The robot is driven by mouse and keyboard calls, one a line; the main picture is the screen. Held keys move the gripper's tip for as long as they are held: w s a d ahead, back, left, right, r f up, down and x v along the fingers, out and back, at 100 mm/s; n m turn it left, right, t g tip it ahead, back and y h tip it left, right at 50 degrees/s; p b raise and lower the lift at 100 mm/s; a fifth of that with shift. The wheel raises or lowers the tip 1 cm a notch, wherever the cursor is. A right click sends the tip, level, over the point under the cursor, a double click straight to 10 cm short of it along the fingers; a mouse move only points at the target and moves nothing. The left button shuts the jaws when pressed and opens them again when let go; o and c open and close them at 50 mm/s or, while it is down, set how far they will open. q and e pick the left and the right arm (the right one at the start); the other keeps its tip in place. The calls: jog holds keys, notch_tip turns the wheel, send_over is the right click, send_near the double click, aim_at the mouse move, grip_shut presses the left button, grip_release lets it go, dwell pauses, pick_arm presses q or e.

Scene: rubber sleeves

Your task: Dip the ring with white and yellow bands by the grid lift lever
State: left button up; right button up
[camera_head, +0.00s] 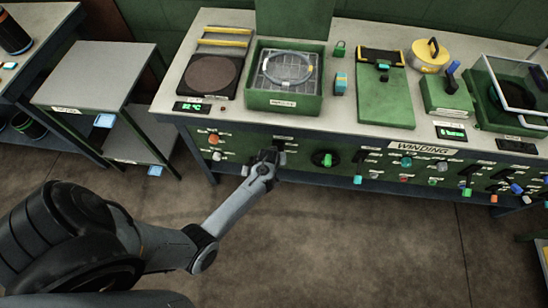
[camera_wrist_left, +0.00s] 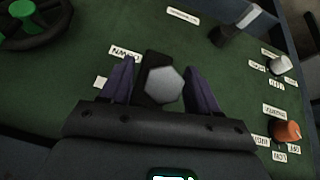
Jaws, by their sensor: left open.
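The ring (camera_head: 290,68), pale with a yellowish band showing, rests on a wire grid (camera_head: 284,84) in the green tank (camera_head: 284,104) on the bench. Its other bands are too small to tell. In the left wrist view, a lever with a grey hexagonal knob (camera_wrist_left: 164,85) stands on the green panel beside a "DOWN" label (camera_wrist_left: 125,53). My left gripper (camera_wrist_left: 157,75) is open, with one finger on each side of the knob; contact cannot be told. In the head view, my left gripper (camera_head: 268,158) is at the front panel below the tank and largely hides the lever. My right gripper is not in view.
More levers and knobs continue along the panel. A hot plate (camera_head: 212,77) stands left of the tank. The floor in front is clear.

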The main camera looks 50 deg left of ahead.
pick_arm(q)
jog(key=p+v, duration=0.3)
jog(key=v, duration=0.6)
jog(key=shift+d+r, duration=0.15)
jog(key=shift+r, duration=0.1)
jog(key=shift+s, duration=0.1)
jog(key=s+a+f+m, duration=0.1)
jog(key=s+f+m, duration=0.1)
jog(key=s, duration=0.7)
jog(key=s+d+r+m+h, duration=0.2)
jog(key=s+d+r+m, duration=0.25)
jog(key=d+r, duration=0.35)
jog(key=s+d+r+m+h, duration=0.1)
jog(key=s+d+r+m, duration=0.4)
jog(key=r, duration=0.6)
notch_tip(320, 180, up, 25)
jog(key=d+g+p, duration=0.1)
jog(key=p, duration=2.4)
jog(key=shift+p, duration=0.35)
